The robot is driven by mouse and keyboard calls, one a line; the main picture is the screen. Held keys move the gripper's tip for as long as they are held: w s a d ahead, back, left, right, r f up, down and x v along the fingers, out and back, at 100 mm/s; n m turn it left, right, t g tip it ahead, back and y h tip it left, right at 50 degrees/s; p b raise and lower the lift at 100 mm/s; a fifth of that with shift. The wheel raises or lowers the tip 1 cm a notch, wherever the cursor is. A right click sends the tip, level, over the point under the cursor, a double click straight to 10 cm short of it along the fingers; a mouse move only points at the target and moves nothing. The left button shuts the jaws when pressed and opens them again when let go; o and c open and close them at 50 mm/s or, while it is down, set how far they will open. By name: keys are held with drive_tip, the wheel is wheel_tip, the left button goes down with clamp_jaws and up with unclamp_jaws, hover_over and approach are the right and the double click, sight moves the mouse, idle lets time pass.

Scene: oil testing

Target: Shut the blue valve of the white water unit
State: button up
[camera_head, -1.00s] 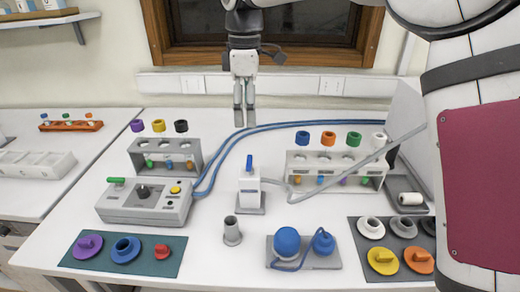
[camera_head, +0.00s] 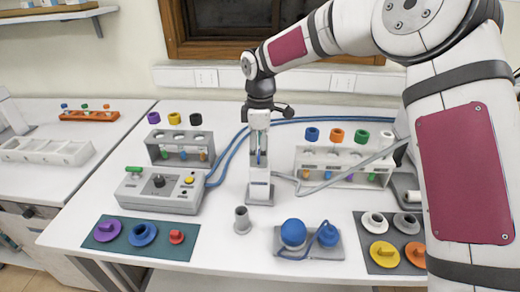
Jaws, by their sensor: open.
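The white water unit (camera_head: 260,188) stands upright on the white table, near the middle. Its blue valve (camera_head: 258,157) is a small upright lever on top. My gripper (camera_head: 259,168) points straight down right over the unit. Its jaws are open, with a grey finger on each side of the blue lever in this view. Whether the fingers touch the lever cannot be told. The fingers hide part of the unit's top.
A grey control box (camera_head: 160,190) and a tube rack (camera_head: 180,147) stand to the left. Another tube rack (camera_head: 335,162) is at the right. A small grey cup (camera_head: 242,220) and blue flasks (camera_head: 294,232) stand in front. Blue hoses (camera_head: 226,160) run behind.

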drive_tip(key=shift+f, duration=0.25)
drive_tip(key=c, duration=1.1)
drive_tip(key=shift+c, duration=0.2)
